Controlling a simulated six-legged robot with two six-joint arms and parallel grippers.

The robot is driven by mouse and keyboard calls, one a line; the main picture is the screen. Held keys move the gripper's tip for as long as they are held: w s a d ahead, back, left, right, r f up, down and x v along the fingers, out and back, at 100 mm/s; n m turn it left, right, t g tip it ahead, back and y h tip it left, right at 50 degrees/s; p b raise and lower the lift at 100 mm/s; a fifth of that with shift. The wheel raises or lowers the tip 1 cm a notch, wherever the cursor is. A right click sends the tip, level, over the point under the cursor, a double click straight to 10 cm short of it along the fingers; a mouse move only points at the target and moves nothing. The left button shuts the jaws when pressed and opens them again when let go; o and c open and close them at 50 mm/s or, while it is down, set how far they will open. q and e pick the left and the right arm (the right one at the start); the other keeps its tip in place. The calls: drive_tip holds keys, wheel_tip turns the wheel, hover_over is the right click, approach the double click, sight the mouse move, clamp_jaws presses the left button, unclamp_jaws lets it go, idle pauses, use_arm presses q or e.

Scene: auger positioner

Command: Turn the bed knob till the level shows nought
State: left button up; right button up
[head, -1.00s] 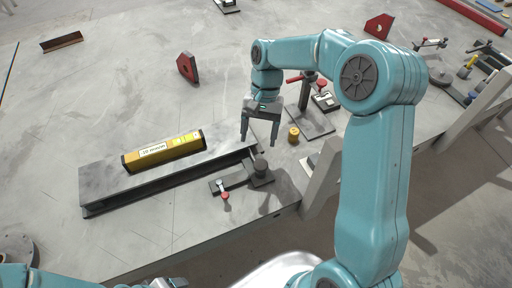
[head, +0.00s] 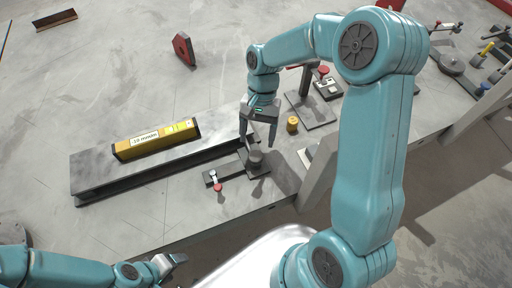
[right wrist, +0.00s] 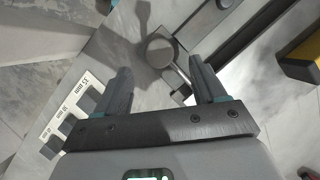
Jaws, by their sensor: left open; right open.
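The yellow level (head: 157,138) lies on top of the long grey steel beam (head: 90,182); its reading is too small to make out. A dark round knob (head: 255,158) stands on a bracket by the beam's right end. My right gripper (head: 258,143) is open, pointing down just above and behind the knob. In the right wrist view the round knob top (right wrist: 160,50) shows ahead of and between the open, empty fingers (right wrist: 160,68). My left gripper (head: 178,262) is open and empty at the bottom, well away from the knob.
A yellow cylinder (head: 292,124) and a red-handled clamp (head: 323,73) stand to the right. Stepped blocks with mm labels (right wrist: 72,110) show in the right wrist view. The table behind the beam is mostly clear.

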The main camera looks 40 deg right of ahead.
sight(256, 155)
drive_tip(key=x, duration=0.4)
drive_tip(key=shift+s+d+f, duration=0.1)
drive_tip(key=shift+s+f, duration=0.05)
drive_tip(key=shift+f, duration=0.15)
drive_tip(key=shift+a+f, duration=0.25)
drive_tip(key=shift+f, duration=0.2)
drive_tip(key=shift+s+d, duration=0.1)
drive_tip(key=c, duration=1)
